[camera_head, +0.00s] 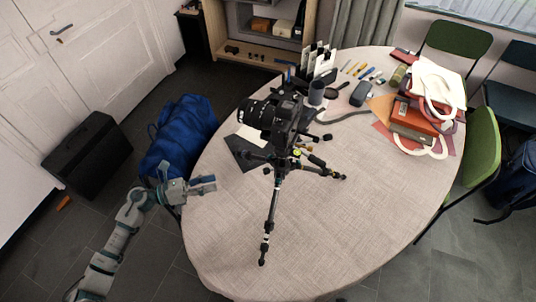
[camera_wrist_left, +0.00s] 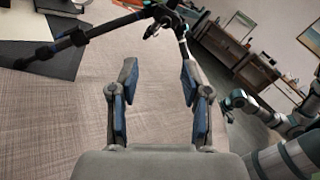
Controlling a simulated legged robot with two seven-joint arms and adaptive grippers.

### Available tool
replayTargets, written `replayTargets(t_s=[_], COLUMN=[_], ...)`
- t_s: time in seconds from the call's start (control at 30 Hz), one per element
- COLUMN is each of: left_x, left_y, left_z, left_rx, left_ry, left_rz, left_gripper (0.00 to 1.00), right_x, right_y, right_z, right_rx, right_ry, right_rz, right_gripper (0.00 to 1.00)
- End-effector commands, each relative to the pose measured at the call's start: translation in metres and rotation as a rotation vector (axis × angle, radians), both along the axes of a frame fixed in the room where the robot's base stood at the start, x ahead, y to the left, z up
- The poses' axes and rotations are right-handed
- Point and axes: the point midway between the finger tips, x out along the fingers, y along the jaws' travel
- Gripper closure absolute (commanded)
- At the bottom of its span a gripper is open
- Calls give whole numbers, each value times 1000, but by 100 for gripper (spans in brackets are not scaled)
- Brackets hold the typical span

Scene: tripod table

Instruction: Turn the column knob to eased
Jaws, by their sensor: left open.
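A black tripod (camera_head: 273,200) stands on the round table with its legs splayed. A black camera (camera_head: 270,115) sits on top of it. Several small dark knobs and levers show around its head and hub; I cannot tell which is the column knob or how it is set. In the left wrist view the tripod's hub and legs (camera_wrist_left: 84,33) cross the top, beyond the fingers. My left gripper (camera_head: 208,184) is at the table's left edge, apart from the tripod. Its fingers (camera_wrist_left: 158,82) are spread and empty. An arm of mine, seemingly the right, shows at right in the wrist view (camera_wrist_left: 285,160); its finger state is unclear.
The round table (camera_head: 350,215) has bare cloth in front and right of the tripod. A dark sheet (camera_head: 243,154) lies behind the left leg.

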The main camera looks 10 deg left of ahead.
Motion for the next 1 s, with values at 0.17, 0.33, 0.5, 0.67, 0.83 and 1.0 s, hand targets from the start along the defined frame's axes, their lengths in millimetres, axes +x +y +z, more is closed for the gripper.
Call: replayTargets(t_s=[0.17,0.33,0.5,0.67,0.83,1.0], left_x=[-1,14,32,48,62,70], left_y=[-10,-40,-79,-110,-138,-155], left_z=[1,2,3,2,0,-2], left_rx=[12,11,12,10,8,9], left_ry=[-15,-14,-15,-14,-12,-9], left_rz=[-22,-22,-22,-22,-21,-20], left_gripper=[52,52,52,52,52,52], right_x=[-2,-1,-1,-3,-5,-6], right_y=[0,-2,-3,-1,1,1], right_z=[-1,-9,-21,-32,-42,-47], right_rx=[2,4,5,2,0,0], right_ry=[0,5,9,12,14,15], right_rz=[0,1,2,4,4,5], right_gripper=[100,100,100,100,100,100])
